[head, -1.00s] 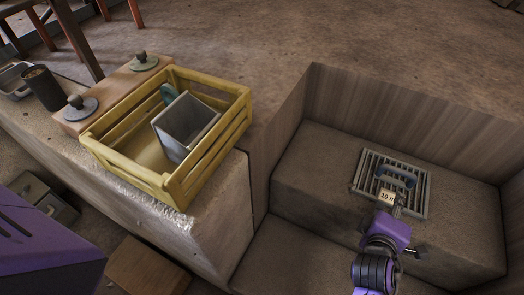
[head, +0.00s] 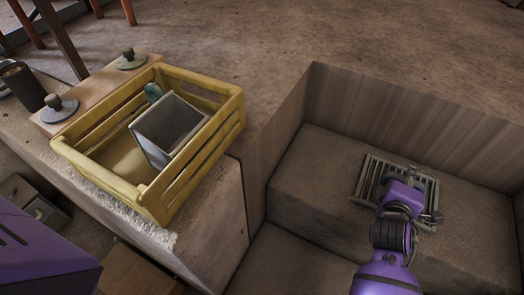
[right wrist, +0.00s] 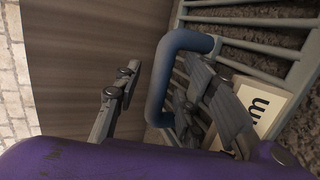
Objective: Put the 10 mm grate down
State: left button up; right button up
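The 10 mm grate (head: 370,180) is a grey barred metal grate lying flat on a stone block on the right in the head view. It also shows in the right wrist view (right wrist: 250,20), with its blue handle (right wrist: 158,85) and a pale label (right wrist: 262,105) on which only an "m" reads. My right gripper (head: 409,178) is over the grate and hides its handle and label in the head view. In the right wrist view its fingers (right wrist: 165,85) are apart, one on each side of the handle, with a clear gap on the left. My left gripper is out of view.
A yellow crate (head: 110,188) holding a grey square bin (head: 165,137) stands on the wall at left. A wooden block with two knobbed lids (head: 131,59) is behind it. A wood-faced wall (head: 400,125) rises behind the grate. The stone block (head: 310,180) is bare left of the grate.

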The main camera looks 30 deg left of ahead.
grip_shut()
dwell(0.4)
jog(key=shift+w+r, duration=0.1)
jog(key=shift+r, duration=0.15)
